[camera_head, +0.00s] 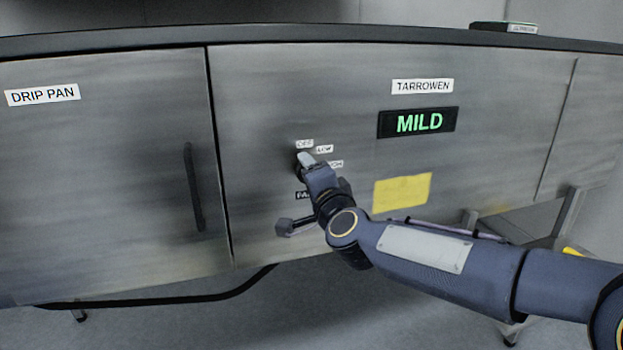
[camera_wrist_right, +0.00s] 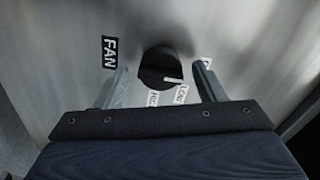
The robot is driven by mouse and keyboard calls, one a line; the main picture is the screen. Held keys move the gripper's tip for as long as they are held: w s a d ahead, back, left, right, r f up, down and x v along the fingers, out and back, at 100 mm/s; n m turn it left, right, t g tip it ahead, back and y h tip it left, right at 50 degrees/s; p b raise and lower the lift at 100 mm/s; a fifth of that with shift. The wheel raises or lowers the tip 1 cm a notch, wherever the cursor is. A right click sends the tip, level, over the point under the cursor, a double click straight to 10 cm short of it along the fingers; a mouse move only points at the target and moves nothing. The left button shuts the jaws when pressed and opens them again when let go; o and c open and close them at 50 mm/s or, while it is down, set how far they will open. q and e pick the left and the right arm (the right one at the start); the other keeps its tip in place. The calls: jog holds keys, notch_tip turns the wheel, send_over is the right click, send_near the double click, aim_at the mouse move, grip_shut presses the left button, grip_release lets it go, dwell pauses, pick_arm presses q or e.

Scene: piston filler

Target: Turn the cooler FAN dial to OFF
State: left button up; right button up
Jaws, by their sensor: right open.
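The FAN dial (camera_wrist_right: 158,66) is a round black knob on the steel front panel, seen in the right wrist view. Its white mark points to the lower right there, toward the middle label, which matches LOW (camera_head: 324,149) in the head view. The OFF label (camera_head: 304,143) sits above the dial in the head view. The FAN label (camera_wrist_right: 109,52) is left of the knob in the wrist view. My right gripper (camera_wrist_right: 163,70) is open, one finger on each side of the knob; contact cannot be told. In the head view my right gripper (camera_head: 308,162) mostly hides the dial. My left gripper is not in view.
A green-lit MILD display (camera_head: 419,122) sits under a TARROWEN label (camera_head: 422,86). A blank yellow note (camera_head: 402,192) is right of my wrist. A DRIP PAN door with a dark vertical handle (camera_head: 193,187) is at left. Open floor (camera_head: 330,310) lies below the cabinet.

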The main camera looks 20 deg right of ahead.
jog(key=s, duration=0.7)
jog(key=shift+s, duration=0.4)
jog(key=shift+d, duration=0.15)
jog(key=s+d+f+n+g+y, duration=0.1)
jog(key=s+f+n+g, duration=0.5)
jog(key=s+f, duration=0.5)
jog(key=s+d+f+n+g+y, duration=0.2)
jog(key=s+f+n+g, duration=0.4)
jog(key=s+f, duration=0.5)
jog(key=s, duration=0.5)
jog(key=shift+d+f+n, duration=0.15)
jog(key=shift+f+n, duration=0.2)
jog(key=shift+n, duration=0.05)
jog(key=shift+c, duration=0.4)
